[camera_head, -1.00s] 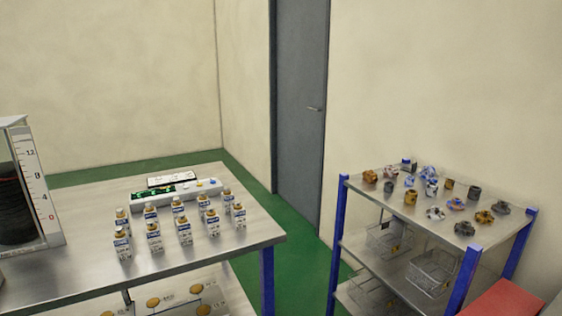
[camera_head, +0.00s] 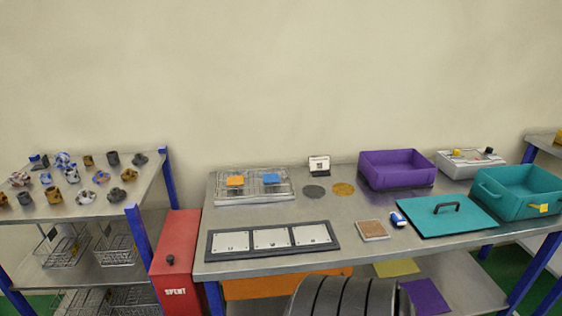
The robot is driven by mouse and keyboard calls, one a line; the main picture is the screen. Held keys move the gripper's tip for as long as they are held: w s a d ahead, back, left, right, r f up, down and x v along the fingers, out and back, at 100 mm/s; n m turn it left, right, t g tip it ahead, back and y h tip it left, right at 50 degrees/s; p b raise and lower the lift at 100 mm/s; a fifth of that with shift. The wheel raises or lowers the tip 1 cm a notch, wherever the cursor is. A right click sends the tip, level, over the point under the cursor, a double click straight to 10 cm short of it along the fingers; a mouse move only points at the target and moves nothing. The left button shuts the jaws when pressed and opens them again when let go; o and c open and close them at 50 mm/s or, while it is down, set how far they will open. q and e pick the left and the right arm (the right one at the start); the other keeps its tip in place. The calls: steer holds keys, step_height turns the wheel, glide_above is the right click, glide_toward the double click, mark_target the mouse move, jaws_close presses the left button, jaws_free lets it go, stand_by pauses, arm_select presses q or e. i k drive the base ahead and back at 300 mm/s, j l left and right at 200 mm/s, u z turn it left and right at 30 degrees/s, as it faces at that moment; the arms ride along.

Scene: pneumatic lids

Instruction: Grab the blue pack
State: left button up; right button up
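A blue pack (camera_head: 272,179) sits on the right part of a clear, silvery tray or rack (camera_head: 255,198) at the back left of the metal table (camera_head: 340,212). An orange pack (camera_head: 235,181) sits to its left on the same rack. The two packs are apart, and nothing covers the blue one from above. Neither of my grippers is in view.
A dark frame with three white panels (camera_head: 271,239) lies in front of the rack. Purple bin (camera_head: 397,168), teal lid (camera_head: 446,215) and teal bin (camera_head: 517,191) stand to the right. A small blue-and-white item (camera_head: 398,219) lies beside the lid. A red bin (camera_head: 178,247) stands left.

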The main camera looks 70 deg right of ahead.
mark_target(399, 220)
steer(key=z, duration=3.1)
